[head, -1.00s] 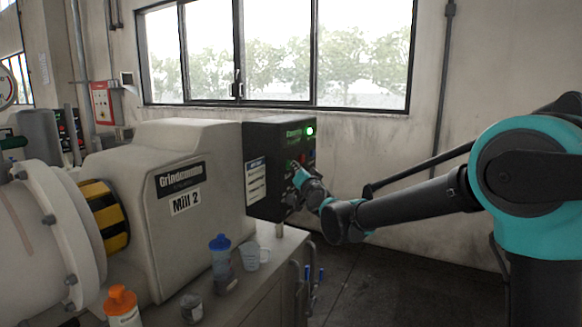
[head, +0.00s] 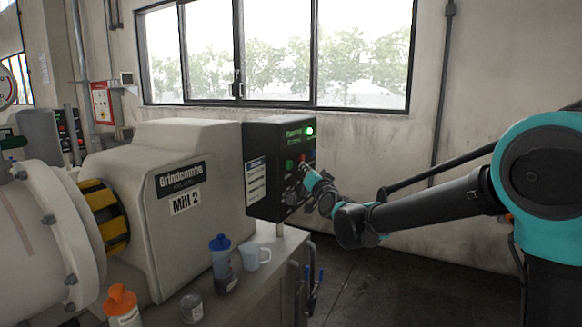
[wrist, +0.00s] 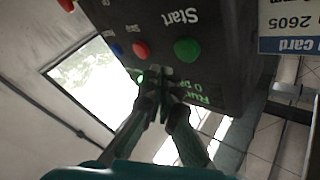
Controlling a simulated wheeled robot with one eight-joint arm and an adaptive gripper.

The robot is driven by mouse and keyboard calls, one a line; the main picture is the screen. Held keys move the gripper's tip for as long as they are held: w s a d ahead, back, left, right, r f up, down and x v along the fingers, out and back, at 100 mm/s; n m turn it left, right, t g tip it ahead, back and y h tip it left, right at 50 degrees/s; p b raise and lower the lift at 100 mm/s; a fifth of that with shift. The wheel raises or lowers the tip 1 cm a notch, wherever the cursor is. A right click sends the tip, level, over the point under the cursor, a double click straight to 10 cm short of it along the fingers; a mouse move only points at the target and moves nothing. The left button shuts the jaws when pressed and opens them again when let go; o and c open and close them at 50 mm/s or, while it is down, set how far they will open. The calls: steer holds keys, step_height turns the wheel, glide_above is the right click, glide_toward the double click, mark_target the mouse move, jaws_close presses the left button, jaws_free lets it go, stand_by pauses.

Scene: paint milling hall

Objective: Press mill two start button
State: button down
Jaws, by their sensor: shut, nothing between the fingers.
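The Mill 2 machine (head: 205,225) carries a dark control box (head: 262,150) on its right end. A green start button (head: 290,165) shows on the box's face; in the wrist view the green button (wrist: 187,50) sits beside the word "Start", with a red button (wrist: 141,49) next to it. A green lamp (head: 309,131) on the box is lit, beside green display text. My gripper (head: 304,170) is shut and empty, in front of the box and to the right of the green button. In the wrist view its closed fingertips (wrist: 158,74) are clear of the green button.
A blue-capped bottle (head: 220,262), a measuring cup (head: 256,257), a glass jar (head: 191,307) and an orange-capped bottle (head: 122,303) stand on the bench by the mill. A blue button (wrist: 117,50) sits beside the red one. Floor (head: 380,280) right of the bench is clear.

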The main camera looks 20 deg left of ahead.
steer(key=shift+s+d, duration=0.15)
steer(key=shift+d, duration=1.45)
steer(key=s+d+f+g+h, duration=0.1)
steer(key=d+f+h, duration=0.2)
steer(key=d+f, duration=0.5)
steer(key=s+d+f+g+h, duration=0.2)
steer(key=d+f, duration=0.3)
steer(key=d, duration=0.6)
steer(key=s+d+f+g+h, duration=0.1)
steer(key=d+f+h, duration=0.2)
steer(key=d+f, duration=0.5)
steer(key=s+d+f+g+h, duration=0.2)
steer(key=s+d+f, duration=0.5)
steer(key=s+d, duration=0.4)
steer(key=s+d+f+g+h, duration=0.2)
steer(key=s+d+f+g, duration=0.2)
steer(key=s+d+f, duration=0.4)
steer(key=s+d, duration=0.3)
steer(key=s, duration=0.1)
steer(key=shift+d+m+g+h, duration=0.2)
steer(key=shift+m+g+h, duration=0.1)
steer(key=shift+g, duration=0.1)
steer(key=shift+s, duration=0.1)
